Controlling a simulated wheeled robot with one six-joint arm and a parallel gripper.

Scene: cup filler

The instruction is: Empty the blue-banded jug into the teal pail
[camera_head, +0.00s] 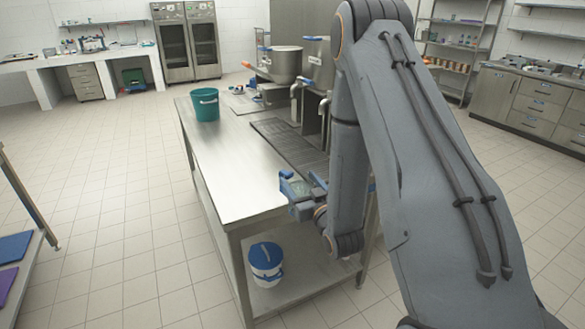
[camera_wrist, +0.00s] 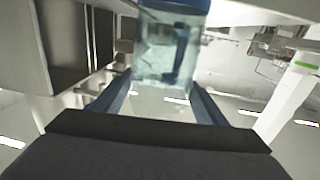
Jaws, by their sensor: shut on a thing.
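The teal pail (camera_head: 204,106) stands upright on the far part of the steel table, with a white label on its side. My gripper (camera_head: 296,189) is over the near right part of the table, well short of the pail. In the wrist view my gripper (camera_wrist: 163,88) has its two blue fingers on either side of a clear, pale jug (camera_wrist: 160,62) with a blue band at the picture's top. The jug also shows small in the head view (camera_head: 299,187), partly hidden by the gripper. I cannot tell its tilt or how full it is.
The steel table (camera_head: 232,180) has a clear top between gripper and pail. A dark grooved drain area (camera_head: 287,140) and large steel pots (camera_head: 281,65) lie along its right side. A white bucket with a blue lid (camera_head: 265,256) stands on the lower shelf.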

